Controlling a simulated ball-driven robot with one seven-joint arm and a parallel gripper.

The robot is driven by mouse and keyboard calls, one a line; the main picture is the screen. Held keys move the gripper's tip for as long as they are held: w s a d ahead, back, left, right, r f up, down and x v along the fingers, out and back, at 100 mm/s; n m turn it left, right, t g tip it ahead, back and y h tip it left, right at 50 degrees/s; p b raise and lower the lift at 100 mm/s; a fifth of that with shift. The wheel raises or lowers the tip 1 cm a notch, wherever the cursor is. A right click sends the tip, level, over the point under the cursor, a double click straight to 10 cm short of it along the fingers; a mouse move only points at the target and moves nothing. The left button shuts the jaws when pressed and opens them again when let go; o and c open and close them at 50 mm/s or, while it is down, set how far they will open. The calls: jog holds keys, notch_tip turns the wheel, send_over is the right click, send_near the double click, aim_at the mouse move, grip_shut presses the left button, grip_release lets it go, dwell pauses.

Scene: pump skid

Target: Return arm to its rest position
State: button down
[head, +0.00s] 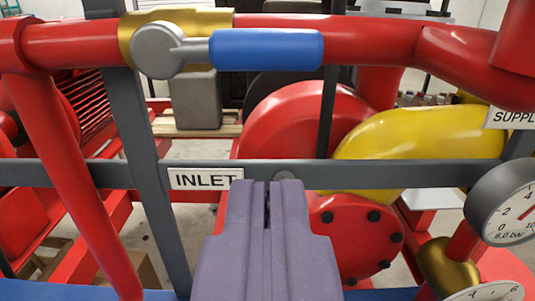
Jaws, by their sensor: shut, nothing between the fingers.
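My gripper (268,193) is at the bottom middle of the head view, pointing away from me. Its two grey-purple fingers are together with only a thin dark line between them, and it holds nothing. Its tips overlap the grey horizontal bar just right of the INLET label (205,179). Whether the tips touch the bar cannot be told. Above it, a valve with a blue handle (267,49) sits on the red pipe (370,40). The handle lies along the pipe, pointing right from its grey hub (158,50).
A grey frame bar (420,174) crosses the view, with an upright post (150,170) at left. A yellow pipe (420,140) and a red bolted flange (355,235) lie behind it. A pressure gauge (503,205) is at right, with a SUPPLY label (512,117) above.

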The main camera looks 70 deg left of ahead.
jog(key=w+d+r+m+t+h+b, duration=0.1)
jog(key=w+d+r+m+t+h, duration=0.15)
jog(key=w+d+r+h, duration=0.4)
jog(key=w+d+r+m+t+h+b, duration=0.1)
jog(key=w+d+r+t+h, duration=0.2)
jog(key=w, duration=0.6)
jog(key=d+r+m+t+h+b, duration=0.1)
jog(key=d+r+m+h, duration=0.1)
jog(key=d+r, duration=0.35)
jog(key=d+r+m+t+h+b, duration=0.1)
jog(key=d+r+m+t+h, duration=0.15)
jog(key=r, duration=0.55)
jog(key=s+d+r+m+h, duration=0.1)
jog(key=s+d+r+m, duration=0.1)
jog(key=s+r, duration=0.6)
jog(key=s+d+r+m+h+b, duration=0.1)
jog(key=s+d+r+m, duration=0.2)
jog(key=s+r, duration=0.5)
notch_tip(320, 180, up, 2)
jog(key=shift+d+r+g, duration=0.1)
jog(key=shift+d+g, duration=0.3)
jog(key=shift+d, duration=0.45)
jog(key=shift+a, duration=0.1)
